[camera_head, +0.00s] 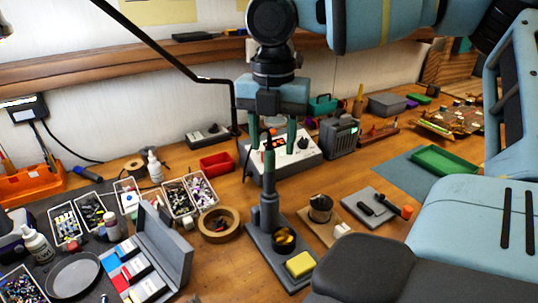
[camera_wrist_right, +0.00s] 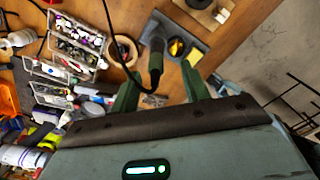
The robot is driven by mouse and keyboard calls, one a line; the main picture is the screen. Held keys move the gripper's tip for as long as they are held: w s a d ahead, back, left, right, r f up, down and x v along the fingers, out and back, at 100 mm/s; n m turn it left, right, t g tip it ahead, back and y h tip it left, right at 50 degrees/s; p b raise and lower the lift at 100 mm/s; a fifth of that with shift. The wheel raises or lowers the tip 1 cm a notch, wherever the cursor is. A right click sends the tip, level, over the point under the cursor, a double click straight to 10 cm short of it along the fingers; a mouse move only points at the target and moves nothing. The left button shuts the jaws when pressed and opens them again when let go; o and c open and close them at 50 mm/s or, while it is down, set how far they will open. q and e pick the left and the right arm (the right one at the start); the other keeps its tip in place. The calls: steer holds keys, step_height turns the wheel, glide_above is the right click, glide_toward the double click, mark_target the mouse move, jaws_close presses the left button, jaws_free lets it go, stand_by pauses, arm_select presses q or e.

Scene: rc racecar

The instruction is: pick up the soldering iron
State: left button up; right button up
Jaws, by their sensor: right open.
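The soldering iron (camera_head: 269,160) stands upright in its holder (camera_head: 268,215), its dark handle pointing up. The holder's base carries a yellow sponge (camera_head: 300,264) and a cup of brass wool (camera_head: 284,239). My right gripper (camera_head: 273,134) points down over the iron, open, with its two green fingers on either side of the upper handle in the head view. In the right wrist view the iron (camera_wrist_right: 156,62) shows between the spread fingers (camera_wrist_right: 160,90), with a gap to each. Its black cable (camera_wrist_right: 118,38) curves away. My left gripper is not in view.
The soldering station (camera_head: 302,160) stands just behind the holder. A tape roll (camera_head: 218,225) and parts bins (camera_head: 180,198) lie to the left, with an open grey case (camera_head: 165,250) nearer.

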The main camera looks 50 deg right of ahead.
glide_above(270, 186)
steer(key=shift+w+d+f, duration=0.15)
steer(key=shift+f, duration=0.65)
steer(key=shift+w+d+f, duration=0.1)
steer(key=shift+w+f, duration=0.05)
steer(key=shift+f, duration=0.6)
steer(key=shift+w+d+f, duration=0.15)
steer(key=shift+f, duration=1)
steer(key=c, duration=1)
jaws_close()
steer(key=shift+r, duration=0.15)
